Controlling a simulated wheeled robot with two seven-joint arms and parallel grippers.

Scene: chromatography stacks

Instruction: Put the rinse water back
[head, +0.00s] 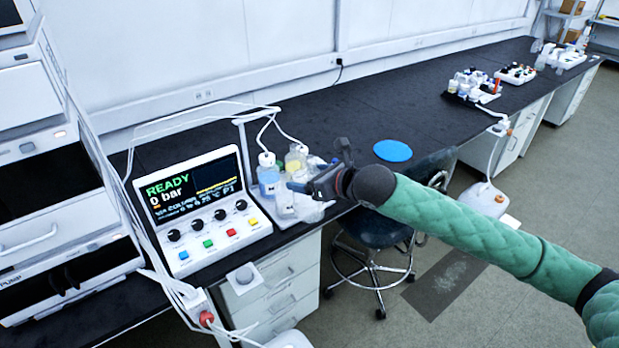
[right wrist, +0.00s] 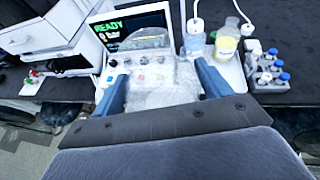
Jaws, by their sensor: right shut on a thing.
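My right gripper (head: 303,187) reaches in from the right over the bench's front edge. In the right wrist view its two blue fingers (right wrist: 160,88) stand on either side of a clear, see-through container (right wrist: 158,82) and are shut on it. This container looks like the rinse water; I can read no label on it. In the head view the clear container (head: 306,210) shows just below the fingers, partly hidden by them. Whether its base touches the bench cannot be told. My left gripper is not in view.
A bottle of blue liquid (head: 268,178) and a yellowish bottle (head: 296,160), both with tubing, stand close behind the gripper. The control panel (head: 196,205) reads READY, 0 bar, to the left. A blue disc (head: 393,150) lies on clear bench to the right. A stool (head: 375,230) stands below.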

